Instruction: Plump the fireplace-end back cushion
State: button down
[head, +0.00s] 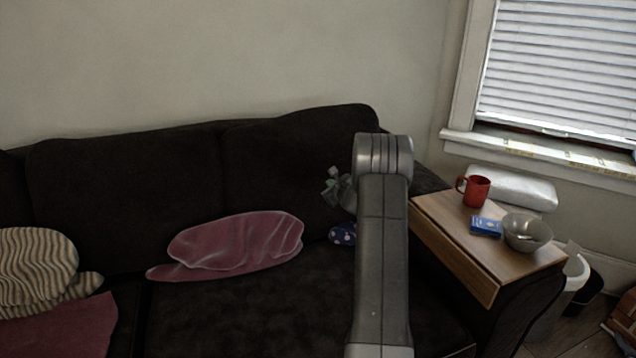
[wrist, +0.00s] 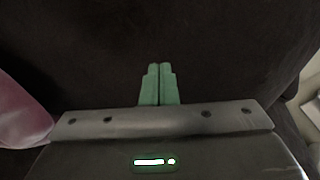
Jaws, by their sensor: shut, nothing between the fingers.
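The dark brown sofa has a right-hand back cushion (head: 275,150), plump and upright against the wall, and another back cushion (head: 120,190) to its left. No fireplace shows, so I cannot tell from it which end is the fireplace end. My gripper (head: 330,184) is in front of the right-hand cushion's lower right part, partly hidden behind my arm. In the wrist view its green fingers (wrist: 159,70) are together and empty, pointing at dark upholstery (wrist: 100,50). I cannot tell whether they touch it.
A crumpled pink cushion (head: 235,243) lies on the seat, left of my gripper. A blue patterned item (head: 343,234) is below it. A wooden tray (head: 455,240) on the right armrest holds a red mug (head: 474,191), blue box (head: 486,227) and metal bowl (head: 527,233).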

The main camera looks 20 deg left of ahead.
jog(key=shift+w+d+r+p, duration=0.15)
jog(key=shift+w+d, duration=0.2)
jog(key=shift+d, duration=0.55)
jog(key=shift+w+d+p, duration=0.2)
jog(key=shift+w+d, duration=0.15)
jog(key=shift+d, duration=0.55)
jog(key=shift+w+d+r+p, duration=0.15)
jog(key=shift+w+d, duration=0.2)
jog(key=shift+d, duration=0.55)
jog(key=shift+f, duration=0.1)
jog(key=shift+p+x, duration=0.45)
jog(key=shift+x, duration=0.9)
jog(key=b+v, duration=0.2)
jog(key=shift+s+d, duration=0.2)
jog(key=shift+s, duration=0.05)
